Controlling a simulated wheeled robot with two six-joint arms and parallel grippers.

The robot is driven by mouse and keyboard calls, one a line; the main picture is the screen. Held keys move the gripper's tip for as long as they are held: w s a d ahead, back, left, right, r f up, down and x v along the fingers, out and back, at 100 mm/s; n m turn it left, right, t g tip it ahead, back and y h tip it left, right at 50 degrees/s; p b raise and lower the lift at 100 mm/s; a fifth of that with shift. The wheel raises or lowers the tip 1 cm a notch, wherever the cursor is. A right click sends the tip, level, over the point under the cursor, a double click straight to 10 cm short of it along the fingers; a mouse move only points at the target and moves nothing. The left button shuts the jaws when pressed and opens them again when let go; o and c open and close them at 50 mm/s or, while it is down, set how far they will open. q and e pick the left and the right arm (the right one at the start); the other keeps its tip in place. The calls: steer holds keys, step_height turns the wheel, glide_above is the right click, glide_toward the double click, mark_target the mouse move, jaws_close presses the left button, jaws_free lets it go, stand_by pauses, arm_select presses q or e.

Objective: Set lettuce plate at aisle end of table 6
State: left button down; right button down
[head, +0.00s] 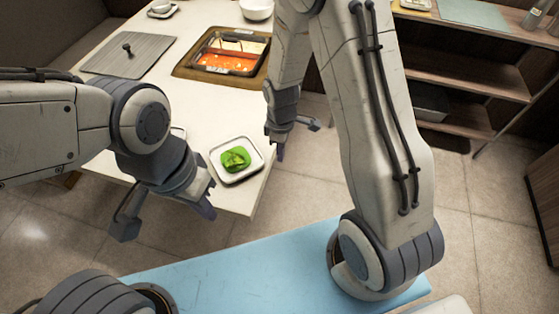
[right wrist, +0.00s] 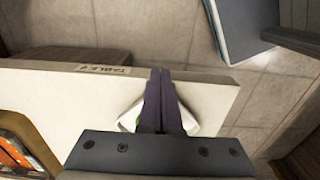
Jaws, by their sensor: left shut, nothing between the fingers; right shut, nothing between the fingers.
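A small square white plate (head: 226,179) with green lettuce (head: 235,159) sits on the cream table (head: 195,108), near the corner of its near end. In the right wrist view, the plate (right wrist: 127,121) shows on both sides of my fingers, which hide its middle. My right gripper (head: 281,151) is shut and empty, just right of the plate in the head view and apart from it; its closed fingers (right wrist: 162,77) also show in the right wrist view. My left gripper (head: 206,211) is shut and empty, near the table's near edge, left of and below the plate.
A pot of red broth (head: 228,60) is set in the table behind the plate. A grey board (head: 130,54) and bowls (head: 257,9) stand farther back. A label (right wrist: 103,69) marks the table edge. Wooden shelves (head: 462,73) stand at right; floor between is clear.

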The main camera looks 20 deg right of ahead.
steer(key=shift+r, duration=2.35)
steer(key=shift+a, duration=0.1)
